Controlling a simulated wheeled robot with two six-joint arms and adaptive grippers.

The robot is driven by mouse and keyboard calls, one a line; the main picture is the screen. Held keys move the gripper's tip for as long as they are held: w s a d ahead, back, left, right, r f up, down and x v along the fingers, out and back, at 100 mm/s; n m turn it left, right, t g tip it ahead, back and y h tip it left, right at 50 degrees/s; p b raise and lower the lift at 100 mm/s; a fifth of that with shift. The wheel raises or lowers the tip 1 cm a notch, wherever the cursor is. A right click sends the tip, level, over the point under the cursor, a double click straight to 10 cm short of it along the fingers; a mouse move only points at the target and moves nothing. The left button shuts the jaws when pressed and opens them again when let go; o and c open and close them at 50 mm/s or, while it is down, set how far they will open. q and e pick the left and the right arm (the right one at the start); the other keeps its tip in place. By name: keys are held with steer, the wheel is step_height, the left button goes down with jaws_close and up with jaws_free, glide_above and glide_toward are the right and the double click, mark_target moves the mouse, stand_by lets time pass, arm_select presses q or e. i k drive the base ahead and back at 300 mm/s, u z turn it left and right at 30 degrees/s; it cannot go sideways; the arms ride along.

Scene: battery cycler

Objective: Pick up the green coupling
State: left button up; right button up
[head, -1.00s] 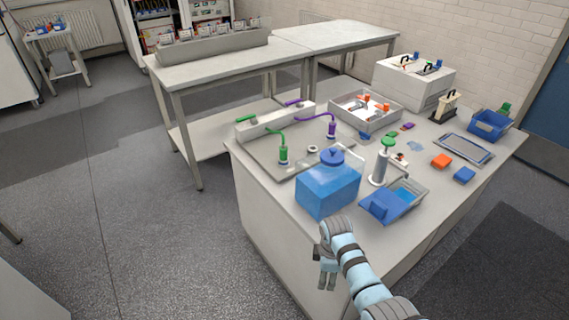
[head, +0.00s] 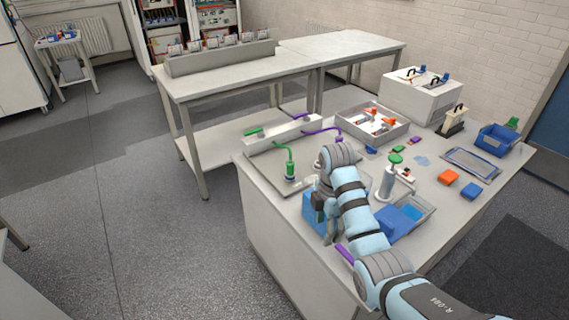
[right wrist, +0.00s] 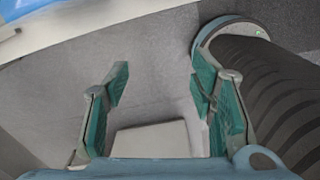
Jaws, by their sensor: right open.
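The green coupling (head: 290,171) stands upright on the grey tray (head: 262,168) at the left of the bench, with a green hose curving from its top. My right arm reaches in from the lower right. My right gripper (head: 319,212) hangs in front of the blue-liquid container, to the right of and nearer than the coupling, apart from it. In the right wrist view its two green-padded fingers (right wrist: 162,88) are spread with nothing between them. The coupling cannot be made out in that view. My left gripper is not in view.
The blue-liquid container (head: 309,210) is largely hidden behind my right arm. A purple coupling (head: 339,136) stands behind the arm. The green-topped pump (head: 388,180) and a blue bin (head: 394,226) stand to its right. A white box (head: 419,93) is at the back.

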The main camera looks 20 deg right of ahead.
mark_target(290, 165)
steer(key=z, duration=0.1)
steer(key=i, duration=1.35)
steer(key=u, duration=0.05)
